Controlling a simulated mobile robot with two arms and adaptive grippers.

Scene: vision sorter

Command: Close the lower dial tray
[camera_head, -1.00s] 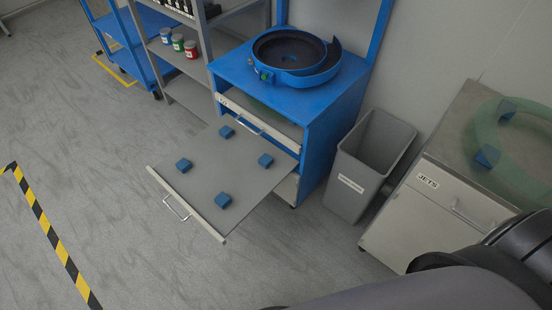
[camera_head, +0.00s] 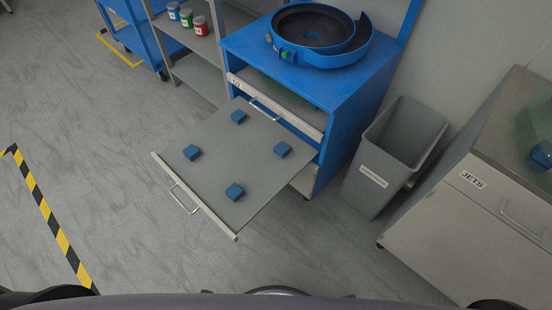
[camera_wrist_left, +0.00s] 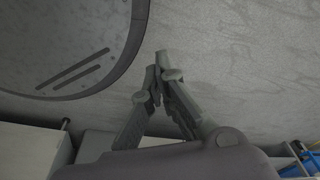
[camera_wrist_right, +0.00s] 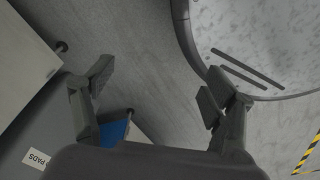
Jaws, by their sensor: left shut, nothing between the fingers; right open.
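The lower dial tray (camera_head: 218,188) is pulled far out of the blue cabinet (camera_head: 345,125) in the head view. It is a flat grey sheet with several blue blocks on it, and its front rail has a metal handle (camera_head: 183,200). Above it, another drawer front with a handle (camera_head: 265,108) sits in the cabinet. My left gripper (camera_wrist_left: 158,72) shows in the left wrist view, shut and empty, with floor beyond it. My right gripper (camera_wrist_right: 155,82) shows in the right wrist view, open and empty above the floor. Neither gripper shows in the head view, and neither touches the tray.
A grey bin (camera_head: 395,155) stands right of the cabinet, and a cabinet labelled JETS (camera_head: 480,215) stands farther right. A shelf with jars (camera_head: 187,18) is at the upper left. Floor left of the tray is clear, with a yellow-black stripe (camera_head: 45,215).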

